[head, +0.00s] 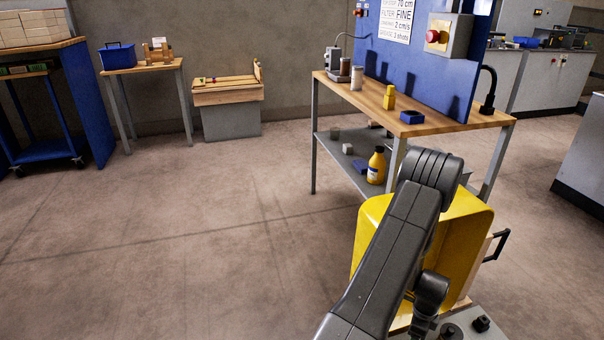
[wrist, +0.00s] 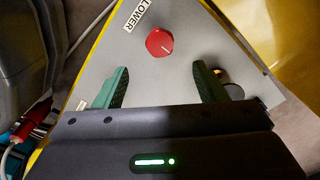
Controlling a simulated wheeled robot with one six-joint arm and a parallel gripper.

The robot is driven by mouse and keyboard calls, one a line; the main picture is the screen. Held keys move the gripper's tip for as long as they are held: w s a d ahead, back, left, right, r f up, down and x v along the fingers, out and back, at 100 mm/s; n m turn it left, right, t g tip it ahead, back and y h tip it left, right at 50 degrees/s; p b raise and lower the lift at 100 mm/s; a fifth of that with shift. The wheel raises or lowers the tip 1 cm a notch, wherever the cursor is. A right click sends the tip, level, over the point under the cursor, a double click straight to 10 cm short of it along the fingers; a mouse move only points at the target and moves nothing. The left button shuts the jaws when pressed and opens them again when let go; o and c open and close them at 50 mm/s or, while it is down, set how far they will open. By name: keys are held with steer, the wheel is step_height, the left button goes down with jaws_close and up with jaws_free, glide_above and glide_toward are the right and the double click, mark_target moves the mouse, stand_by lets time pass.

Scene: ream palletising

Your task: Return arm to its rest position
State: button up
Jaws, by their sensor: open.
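My gripper (wrist: 162,78) shows in the wrist view with its two green fingers apart and nothing between them. Beyond the fingers is a grey panel (wrist: 115,60) with a red knob (wrist: 159,43) and a label reading "LOWER". The knob lies in line with the gap between the fingers, and I see no finger touching it. In the head view my dark grey arm (head: 405,220) is folded at the lower right, its elbow raised. My gripper itself is hidden in that view.
A workbench (head: 455,122) with a blue back panel (head: 415,60) stands just beyond my arm. A yellow bottle (head: 376,166) is on its lower shelf. A small table (head: 150,68) and a wooden-topped box (head: 228,95) stand along the back wall. The floor (head: 170,220) at left is clear.

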step_height(320, 180, up, 4)
steer(key=p, duration=0.1)
step_height(320, 180, down, 14)
steer(key=b, duration=0.5)
steer(key=shift+r+n+p, duration=0.35)
steer(key=shift+n+p, duration=0.15)
steer(key=shift+n, duration=0.4)
steer(key=n+p, duration=0.1)
steer(key=n, duration=0.3)
steer(key=n+p, duration=0.2)
steer(key=n, duration=0.2)
steer(key=shift+n+p, duration=0.3)
steer(key=shift+p, duration=0.05)
step_height(320, 180, up, 11)
steer(key=p, duration=0.3)
steer(key=shift+r, duration=0.1)
